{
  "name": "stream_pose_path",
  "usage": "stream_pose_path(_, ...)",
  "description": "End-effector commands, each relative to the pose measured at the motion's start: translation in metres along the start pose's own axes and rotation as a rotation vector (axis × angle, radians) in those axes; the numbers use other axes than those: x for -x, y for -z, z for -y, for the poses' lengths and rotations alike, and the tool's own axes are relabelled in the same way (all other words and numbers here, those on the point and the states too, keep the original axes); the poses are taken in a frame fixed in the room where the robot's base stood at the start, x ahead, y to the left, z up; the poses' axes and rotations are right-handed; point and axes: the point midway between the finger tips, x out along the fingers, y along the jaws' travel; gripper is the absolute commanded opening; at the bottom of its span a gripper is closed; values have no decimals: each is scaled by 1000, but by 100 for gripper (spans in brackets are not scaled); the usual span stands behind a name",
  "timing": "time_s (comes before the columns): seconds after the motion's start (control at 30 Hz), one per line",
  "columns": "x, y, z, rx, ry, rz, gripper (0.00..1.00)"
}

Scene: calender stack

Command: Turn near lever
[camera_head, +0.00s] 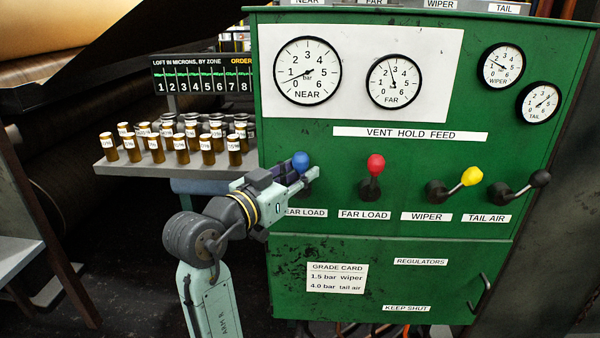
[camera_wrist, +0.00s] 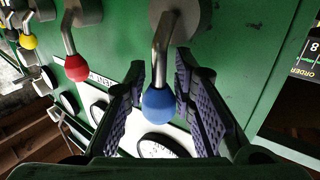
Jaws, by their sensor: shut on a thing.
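The near lever has a blue knob (camera_head: 300,161) above the partly hidden NEAR LOAD label (camera_head: 305,212) on the green panel. My gripper (camera_head: 306,174) comes from the lower left and is shut on this lever at its knob. In the wrist view the blue knob (camera_wrist: 158,108) sits between my two ridged finger pads, with its metal stem reaching up to a round grey pivot (camera_wrist: 180,15). In the head view my fingers hide most of the stem. The NEAR gauge (camera_head: 307,71) needle points to the lower left, near 1.
The red FAR LOAD lever (camera_head: 375,166) stands upright to the right. The yellow WIPER lever (camera_head: 470,177) and black TAIL AIR lever (camera_head: 539,179) tilt right. A shelf (camera_head: 135,166) with several amber bottles is left of the panel. A door handle (camera_head: 480,292) juts out below.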

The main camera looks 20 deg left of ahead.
Motion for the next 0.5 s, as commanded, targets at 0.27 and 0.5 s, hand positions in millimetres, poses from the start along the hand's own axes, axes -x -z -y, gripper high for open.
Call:
stream_pose_path(0.27,0,0,-1,-1,-2,0,0)
stream_pose_path(0.5,0,0,-1,-2,-2,0,0)
